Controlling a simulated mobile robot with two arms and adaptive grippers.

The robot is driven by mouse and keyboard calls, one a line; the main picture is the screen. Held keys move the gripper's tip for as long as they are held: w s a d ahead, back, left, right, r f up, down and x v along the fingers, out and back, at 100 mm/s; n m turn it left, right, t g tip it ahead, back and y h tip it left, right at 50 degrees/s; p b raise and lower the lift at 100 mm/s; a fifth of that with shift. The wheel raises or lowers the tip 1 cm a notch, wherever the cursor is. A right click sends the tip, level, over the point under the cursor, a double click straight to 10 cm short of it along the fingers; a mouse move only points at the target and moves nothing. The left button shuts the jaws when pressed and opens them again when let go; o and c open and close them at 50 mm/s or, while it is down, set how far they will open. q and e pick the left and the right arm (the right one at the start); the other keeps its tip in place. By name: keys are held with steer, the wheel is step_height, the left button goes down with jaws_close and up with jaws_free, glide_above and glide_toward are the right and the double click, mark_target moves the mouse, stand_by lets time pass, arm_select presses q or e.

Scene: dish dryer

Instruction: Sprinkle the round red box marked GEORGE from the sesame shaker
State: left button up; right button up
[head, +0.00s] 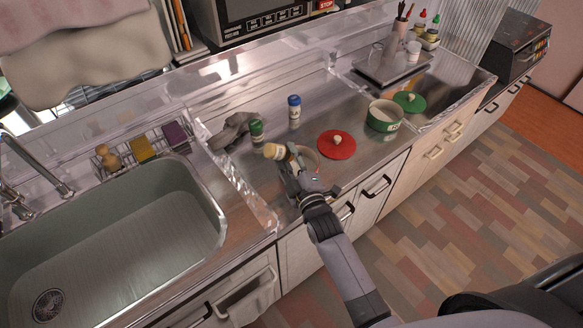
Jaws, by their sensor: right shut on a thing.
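My right gripper (290,167) is shut on a small shaker (273,152) with a pale tan end, taken to be the sesame shaker. The shaker is tilted, nearly lying over, with its tan end pointing left above the metal counter. A round open box (308,155) is just behind and right of the gripper. The gripper hides much of it, and no GEORGE marking is readable. A red lid (337,146) with a pale knob lies to its right. No falling sesame can be made out. My left gripper is not in view.
A blue-capped shaker (294,112) and a green-capped shaker (257,131) stand behind, beside a grey crumpled item (231,132). A green round box (384,117) and its green lid (410,102) are at right. The sink (120,235) lies at left.

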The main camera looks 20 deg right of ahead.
steer(key=shift+r+p, duration=0.4)
steer(key=shift+r, duration=0.5)
step_height(320, 180, down, 2)
steer(key=shift+f+b, duration=0.25)
steer(key=shift+b, duration=0.75)
step_height(320, 180, up, 3)
steer(key=p, duration=0.2)
steer(key=shift+f+p, duration=0.2)
steer(key=shift+p, duration=0.1)
step_height(320, 180, down, 3)
steer(key=shift+r+b, duration=0.15)
steer(key=shift+b, duration=0.95)
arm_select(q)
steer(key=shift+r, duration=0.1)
arm_select(e)
steer(key=shift+s+r, duration=0.1)
steer(key=shift+r, duration=0.05)
